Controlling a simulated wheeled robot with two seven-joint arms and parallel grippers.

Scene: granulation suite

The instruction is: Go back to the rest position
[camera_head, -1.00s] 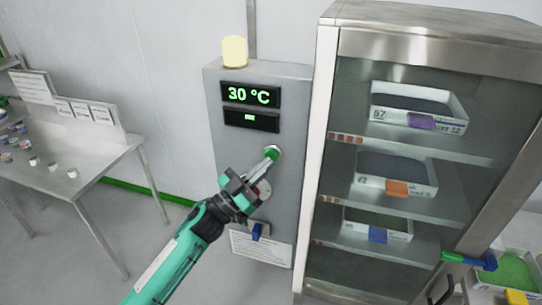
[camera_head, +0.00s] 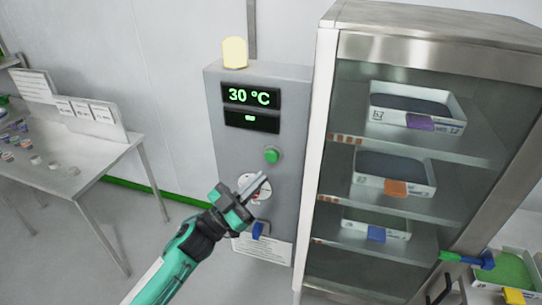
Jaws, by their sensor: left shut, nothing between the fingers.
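My left gripper (camera_head: 256,187) is in front of the grey control panel (camera_head: 225,130), shut and empty. Its fingertips are below and a little left of the round green button (camera_head: 271,156), apart from it in the picture. The gripper partly hides a round white dial plate (camera_head: 262,191) on the panel. The panel's display (camera_head: 251,96) reads 30 °C, with a small green mark on the second display (camera_head: 251,121) below.
A glass-fronted cabinet (camera_head: 345,18) with several trays stands right of the panel. A pale yellow lamp (camera_head: 235,52) tops the panel. A steel table (camera_head: 95,165) with small cups is at the left. A tray of green granules (camera_head: 515,270) is at lower right.

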